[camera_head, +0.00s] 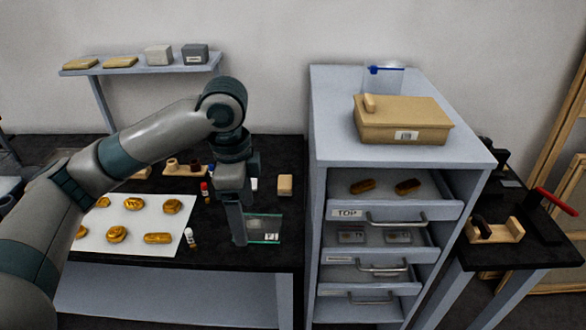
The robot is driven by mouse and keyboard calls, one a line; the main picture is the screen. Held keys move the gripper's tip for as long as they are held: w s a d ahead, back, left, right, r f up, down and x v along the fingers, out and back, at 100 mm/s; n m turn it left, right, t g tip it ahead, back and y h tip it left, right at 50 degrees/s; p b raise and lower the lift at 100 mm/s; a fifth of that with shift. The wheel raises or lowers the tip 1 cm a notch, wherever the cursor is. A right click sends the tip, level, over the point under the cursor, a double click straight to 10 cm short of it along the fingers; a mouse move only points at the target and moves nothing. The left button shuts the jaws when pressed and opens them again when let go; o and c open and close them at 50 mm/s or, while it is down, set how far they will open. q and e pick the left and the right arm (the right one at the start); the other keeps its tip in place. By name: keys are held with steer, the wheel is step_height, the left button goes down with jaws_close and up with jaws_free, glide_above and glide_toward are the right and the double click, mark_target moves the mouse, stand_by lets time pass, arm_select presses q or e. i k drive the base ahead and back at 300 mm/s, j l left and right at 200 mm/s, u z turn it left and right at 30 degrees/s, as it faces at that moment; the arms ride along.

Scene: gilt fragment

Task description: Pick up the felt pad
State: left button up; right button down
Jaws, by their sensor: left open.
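No thing in view can be told for certain as the felt pad. A small beige block (285,185) lies on the black table just right of my left gripper, and could be it. My left gripper (237,238) points down over the table's front part, with its fingers seen nearly edge-on. It is open, and I see nothing held in it. A clear glass-like piece (265,238) with pale patches stands right beside the fingers; whether they touch it I cannot tell. The forearm and wrist hide part of the table behind. My right gripper is not in view.
A white sheet (150,218) with several gold pieces lies at left, with small bottles (191,237) beside it. A grey drawer cabinet (318,200) stands close on the right, its top drawer open, a tan box (400,125) on top. A wall shelf (150,70) is behind.

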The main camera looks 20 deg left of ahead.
mark_target(284, 188)
steer(key=i, duration=1)
